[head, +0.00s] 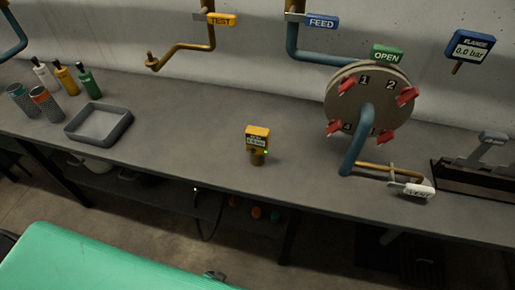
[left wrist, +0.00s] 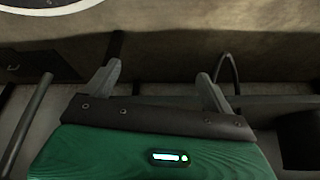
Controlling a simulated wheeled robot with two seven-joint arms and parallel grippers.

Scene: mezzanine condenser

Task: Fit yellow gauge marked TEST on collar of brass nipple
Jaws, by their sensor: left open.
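The yellow gauge (head: 257,136) stands upright on the bench near the middle in the head view, on a short brass stem, with a small green light at its side. Its small lettering is too blurred to read. A yellow TEST tag (head: 222,20) hangs at a valve on a brass pipe on the wall. That pipe bends left and ends in a brass nipple (head: 152,62) above the bench, with nothing fitted on it. My left gripper (left wrist: 159,73) is open and empty in the left wrist view, away from the gauge. My right gripper is not in view.
Left on the bench (head: 200,135) are a grey tray (head: 72,131), several bottles (head: 64,76) and two cans (head: 45,101). Right are a round flange plate (head: 341,103) with red clamps, a blue pipe (head: 356,150) and a white-tagged valve (head: 417,190). Bench around the gauge is clear.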

